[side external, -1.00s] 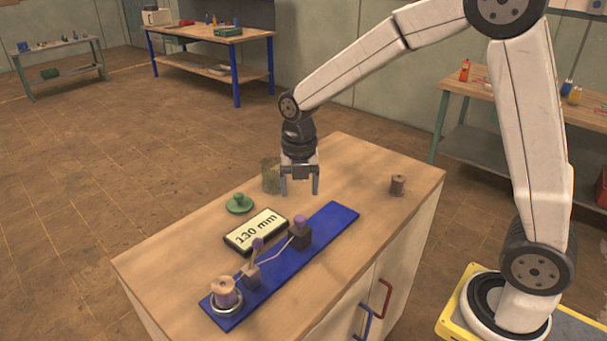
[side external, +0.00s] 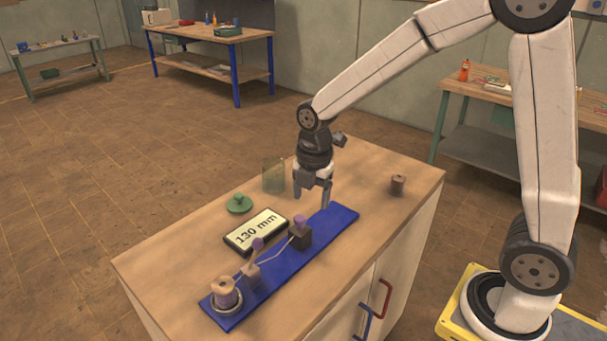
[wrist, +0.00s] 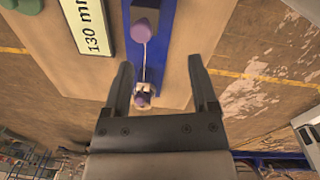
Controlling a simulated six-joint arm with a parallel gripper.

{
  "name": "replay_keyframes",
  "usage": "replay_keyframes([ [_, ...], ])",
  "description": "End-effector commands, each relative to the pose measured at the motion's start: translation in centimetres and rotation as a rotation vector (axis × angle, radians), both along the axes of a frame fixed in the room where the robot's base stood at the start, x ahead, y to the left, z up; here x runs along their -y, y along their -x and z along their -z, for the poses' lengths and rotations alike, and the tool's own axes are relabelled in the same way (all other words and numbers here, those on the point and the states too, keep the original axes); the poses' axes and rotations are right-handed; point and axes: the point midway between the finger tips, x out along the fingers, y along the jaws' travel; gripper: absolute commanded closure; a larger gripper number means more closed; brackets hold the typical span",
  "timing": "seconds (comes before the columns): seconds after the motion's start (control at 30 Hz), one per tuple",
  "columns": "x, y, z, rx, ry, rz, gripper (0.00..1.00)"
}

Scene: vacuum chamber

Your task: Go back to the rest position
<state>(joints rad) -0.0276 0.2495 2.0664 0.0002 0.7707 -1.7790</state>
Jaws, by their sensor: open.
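My gripper (side external: 312,197) is open and empty. It hangs above the worktop, just behind the far right end of the blue board (side external: 343,221). In the wrist view my gripper (wrist: 164,82) shows both fingers apart with nothing held between them. On the board stand a dark block with a purple knob (side external: 300,235), a smaller tan block with a purple knob (side external: 251,273), and a spool (side external: 226,293) in a metal ring at the near left end. A thin pale line runs between the two blocks.
A display reading "130 mm" (side external: 256,232) lies beside the board. A green knobbed lid (side external: 239,204) and a greenish clear jar (side external: 274,176) stand behind it. A brown spool (side external: 398,185) stands at the right of the wooden worktop (side external: 185,255). The worktop's front left is clear.

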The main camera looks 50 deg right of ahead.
Motion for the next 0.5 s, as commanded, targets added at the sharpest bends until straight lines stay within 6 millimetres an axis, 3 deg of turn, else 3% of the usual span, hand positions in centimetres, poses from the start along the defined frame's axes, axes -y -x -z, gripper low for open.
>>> replay_keyframes([
  [0.5, 0.5, 4.3, 1.6, 0.07, -0.07, 0.757, 0.25],
])
